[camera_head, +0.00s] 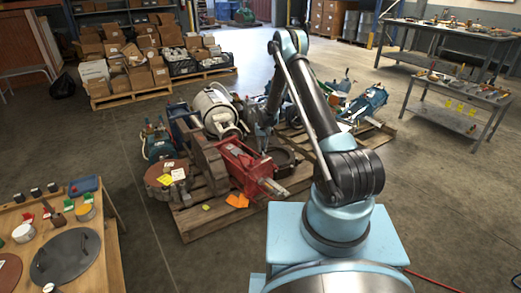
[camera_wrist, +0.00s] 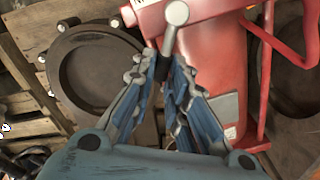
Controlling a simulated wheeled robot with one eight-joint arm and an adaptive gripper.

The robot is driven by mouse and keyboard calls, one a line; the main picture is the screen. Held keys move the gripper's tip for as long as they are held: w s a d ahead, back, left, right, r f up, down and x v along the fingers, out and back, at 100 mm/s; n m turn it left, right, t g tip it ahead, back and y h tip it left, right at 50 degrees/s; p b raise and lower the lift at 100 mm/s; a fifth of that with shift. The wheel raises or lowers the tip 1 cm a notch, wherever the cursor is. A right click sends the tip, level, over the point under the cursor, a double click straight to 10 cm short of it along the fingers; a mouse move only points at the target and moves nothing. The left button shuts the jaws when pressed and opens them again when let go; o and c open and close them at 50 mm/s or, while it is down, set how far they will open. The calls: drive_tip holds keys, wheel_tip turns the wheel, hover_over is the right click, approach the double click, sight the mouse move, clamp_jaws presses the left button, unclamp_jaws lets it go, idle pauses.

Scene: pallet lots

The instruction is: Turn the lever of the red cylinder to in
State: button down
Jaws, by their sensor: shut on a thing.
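The red cylinder (camera_head: 246,168) lies on a wooden pallet in front of my base in the head view. It fills the upper right of the wrist view (camera_wrist: 217,55). Its lever (camera_wrist: 169,40) has a round silver pivot end at the top and a dark grip lower down. My gripper (camera_wrist: 162,78) is shut on the lever near the dark grip, with a blue-grey finger on each side. In the head view my gripper (camera_head: 263,143) is at the cylinder's upper end, and the lever is hidden or too small there.
A dark round ring (camera_wrist: 95,68) lies left of the cylinder on the pallet (camera_head: 200,224). A light tank (camera_head: 215,108) and brown metal parts crowd the cylinder. A wooden table (camera_head: 92,262) stands at the lower left.

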drive_tip(key=shift+w+d+m, duration=0.15)
drive_tip(key=shift+d+m, duration=0.3)
drive_tip(key=shift+m, duration=0.35)
drive_tip(key=c, duration=1.6)
unclamp_jaws()
drive_tip(key=shift+o, duration=0.2)
wheel_tip(320, 180, up, 12)
drive_tip(key=shift+d, duration=0.2)
